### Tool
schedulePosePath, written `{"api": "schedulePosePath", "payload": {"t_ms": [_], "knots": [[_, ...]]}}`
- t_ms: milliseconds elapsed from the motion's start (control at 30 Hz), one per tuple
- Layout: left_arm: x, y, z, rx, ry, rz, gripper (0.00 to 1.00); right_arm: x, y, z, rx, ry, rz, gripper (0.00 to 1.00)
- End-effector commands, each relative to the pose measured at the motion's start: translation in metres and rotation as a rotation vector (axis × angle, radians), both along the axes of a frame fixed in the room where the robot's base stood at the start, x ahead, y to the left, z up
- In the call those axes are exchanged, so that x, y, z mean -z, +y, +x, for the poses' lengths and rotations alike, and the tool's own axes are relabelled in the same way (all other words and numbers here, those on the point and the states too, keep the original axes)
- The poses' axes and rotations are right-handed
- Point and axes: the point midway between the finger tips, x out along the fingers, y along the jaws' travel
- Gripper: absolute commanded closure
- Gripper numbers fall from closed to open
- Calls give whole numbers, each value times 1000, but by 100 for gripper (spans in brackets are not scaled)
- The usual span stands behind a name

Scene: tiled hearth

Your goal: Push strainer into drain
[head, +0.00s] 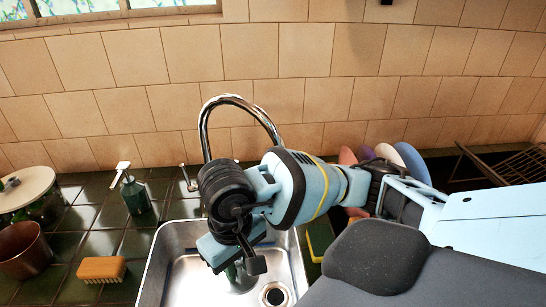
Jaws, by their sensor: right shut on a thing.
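The steel sink (178,275) is at the bottom centre of the head view. Its round drain (273,294) shows near the bottom edge, with a metal rim and a dark ring. My right gripper (238,262) reaches in from the right and points down into the sink, a little left of and beyond the drain in the picture. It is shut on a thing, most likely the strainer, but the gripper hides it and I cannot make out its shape. My left gripper is not in view.
A curved faucet (206,128) rises behind the sink. A green soap bottle (135,194), a wooden brush (101,269) and a copper pot (23,252) stand on the left. A sponge (320,237) and colored plates (410,160) are on the right.

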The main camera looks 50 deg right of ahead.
Motion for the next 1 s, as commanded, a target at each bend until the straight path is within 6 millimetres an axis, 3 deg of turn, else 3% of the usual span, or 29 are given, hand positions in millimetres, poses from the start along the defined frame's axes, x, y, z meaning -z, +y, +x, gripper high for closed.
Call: {"api": "schedulePosePath", "payload": {"t_ms": [167,1000], "knots": [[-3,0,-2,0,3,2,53,9,-3,3,194,1,-2,100],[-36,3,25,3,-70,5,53,95,-52,9,1715,-2,-2,100]]}}
